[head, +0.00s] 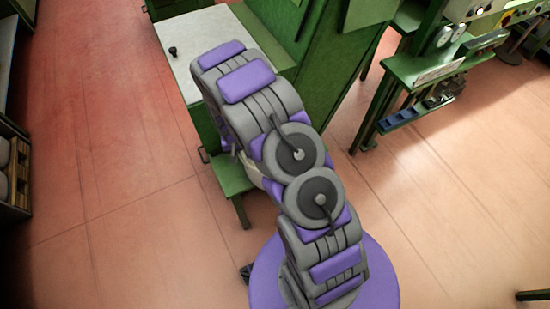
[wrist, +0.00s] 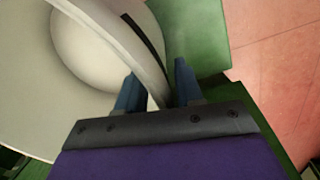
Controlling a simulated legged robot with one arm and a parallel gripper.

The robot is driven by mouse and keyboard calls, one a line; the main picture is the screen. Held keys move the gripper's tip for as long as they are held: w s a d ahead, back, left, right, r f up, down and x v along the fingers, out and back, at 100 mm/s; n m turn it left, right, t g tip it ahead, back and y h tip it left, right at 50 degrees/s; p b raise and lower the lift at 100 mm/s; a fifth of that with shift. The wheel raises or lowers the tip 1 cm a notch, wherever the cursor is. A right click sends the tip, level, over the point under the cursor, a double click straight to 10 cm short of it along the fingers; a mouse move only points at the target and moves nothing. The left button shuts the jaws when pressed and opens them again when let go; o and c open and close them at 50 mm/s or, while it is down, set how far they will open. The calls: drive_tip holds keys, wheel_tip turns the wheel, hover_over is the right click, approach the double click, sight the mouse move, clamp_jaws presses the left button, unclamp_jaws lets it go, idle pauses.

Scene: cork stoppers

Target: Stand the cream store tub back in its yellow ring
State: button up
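The cream store tub (wrist: 85,45) fills the upper left of the wrist view, seen from close up. A curved cream band, its rim or handle, runs down between my fingers. My gripper (wrist: 157,75) has its two blue fingers apart, one on each side of this band. A narrow gap seems to show by the right finger, so I see no firm grip. In the head view a small cream part of the tub (head: 251,172) shows beside my arm, above a low green step; my arm hides the rest and my gripper. I cannot make out the yellow ring.
A green cabinet with a pale top (head: 205,38) stands behind my arm, with a small black knob (head: 173,51) on it. A low green step (head: 232,176) juts out in front. A green bench (head: 425,65) stands at right. Pinkish floor (head: 110,160) is open at left.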

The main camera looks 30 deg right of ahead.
clamp_jaws()
idle(1.4)
